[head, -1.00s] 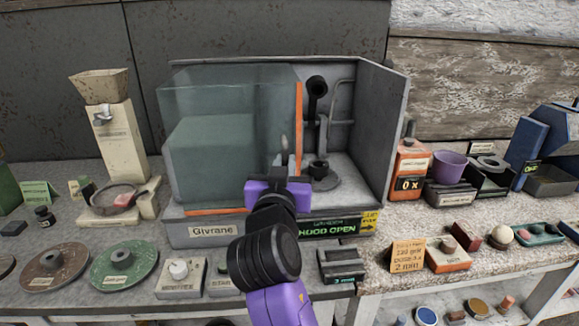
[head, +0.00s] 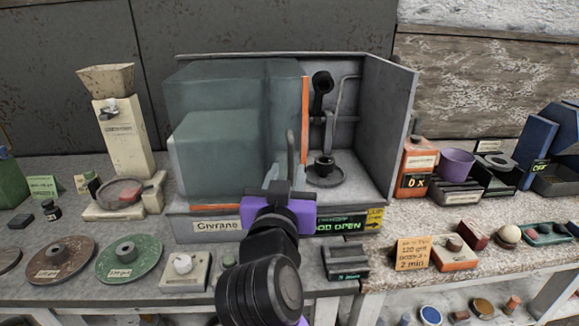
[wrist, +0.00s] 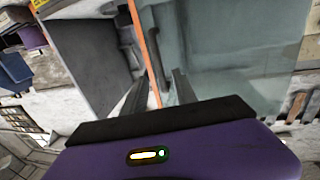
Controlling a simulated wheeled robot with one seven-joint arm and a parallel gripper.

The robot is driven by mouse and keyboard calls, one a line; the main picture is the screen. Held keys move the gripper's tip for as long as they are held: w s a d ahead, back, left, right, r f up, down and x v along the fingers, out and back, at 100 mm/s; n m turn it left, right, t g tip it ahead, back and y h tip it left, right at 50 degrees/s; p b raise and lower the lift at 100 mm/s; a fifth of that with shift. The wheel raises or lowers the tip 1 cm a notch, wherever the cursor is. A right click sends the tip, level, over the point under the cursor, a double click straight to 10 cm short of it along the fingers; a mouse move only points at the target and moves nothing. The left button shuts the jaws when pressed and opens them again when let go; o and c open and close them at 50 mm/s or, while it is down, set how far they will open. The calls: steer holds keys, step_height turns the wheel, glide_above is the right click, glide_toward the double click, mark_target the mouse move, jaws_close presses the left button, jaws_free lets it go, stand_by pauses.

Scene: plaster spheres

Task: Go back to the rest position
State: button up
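My gripper (head: 286,165) is in front of the hood cabinet (head: 391,130), beside the orange edge (head: 305,125) of its glass pane. In the head view its purple body covers part of the cabinet's front. In the wrist view my gripper (wrist: 158,90) shows two dark fingers apart, with nothing seen held between them. The orange edge (wrist: 146,50) lies beyond the fingers. The glass (head: 220,125) covers the left side of the cabinet, and the right side is open. The front display (head: 340,224) partly shows "OPEN".
A dark cup stands on a round plate (head: 325,177) inside the cabinet. The bench holds a hopper device (head: 122,130), discs (head: 127,258), an orange container (head: 417,165), a purple cup (head: 455,163) and an orange sign (head: 413,253). The space above the front bench is largely clear.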

steer(key=shift+s+a, duration=0.2)
steer(key=shift+s, duration=0.7)
steer(key=s+a+r+n+t+y, duration=0.1)
steer(key=a+r+n+t+y, duration=0.1)
steer(key=a+r+n+y, duration=0.15)
steer(key=s+d+f+n+y, duration=0.2)
steer(key=s+d+f+y, duration=0.15)
steer(key=s+f, duration=0.55)
steer(key=s+d+f+n+y, duration=0.2)
steer(key=s+d+f, duration=0.4)
steer(key=s, duration=0.4)
steer(key=s+d+f+m+g+h, duration=0.1)
steer(key=s+d+f+h, duration=0.1)
steer(key=s, duration=0.6)
steer(key=s+d+f+m+g+h+p, duration=0.1)
steer(key=s+d+f, duration=0.3)
steer(key=s, duration=0.4)
steer(key=s+d+f+m+g+h+p, duration=0.1)
steer(key=s+d+f+m+g+h, duration=0.1)
steer(key=s, duration=0.6)
steer(key=shift+s+d+f+m+g+h, duration=0.35)
steer(key=shift+d+f+m, duration=0.25)
steer(key=shift+d, duration=0.65)
